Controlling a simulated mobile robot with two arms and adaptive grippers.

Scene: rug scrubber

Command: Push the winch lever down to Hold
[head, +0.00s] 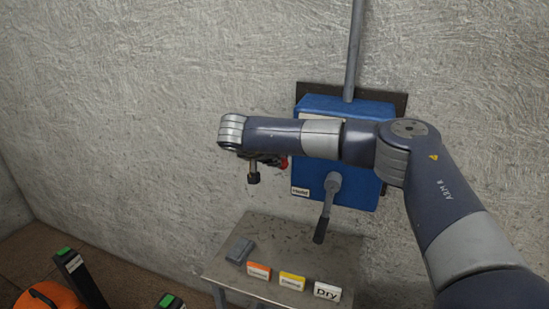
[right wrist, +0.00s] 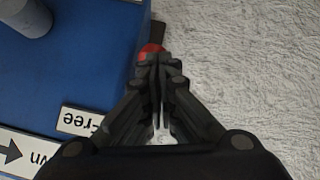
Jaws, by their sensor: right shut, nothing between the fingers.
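The blue winch box (head: 361,187) is mounted on the wall, partly hidden behind my right arm. A grey lever with a dark grip (head: 320,228) hangs down from its front. A red part (head: 283,162) shows at the box's left side; in the right wrist view, a red piece with a dark end (right wrist: 151,48) sits by the box edge. My right gripper (right wrist: 158,62) is shut and empty, its fingertips just at the red piece; whether they touch is unclear. A "Free" label (right wrist: 82,121) is on the box. My left gripper is not in view.
An orange object (head: 48,297) is at lower left. The wall left of the box is clear.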

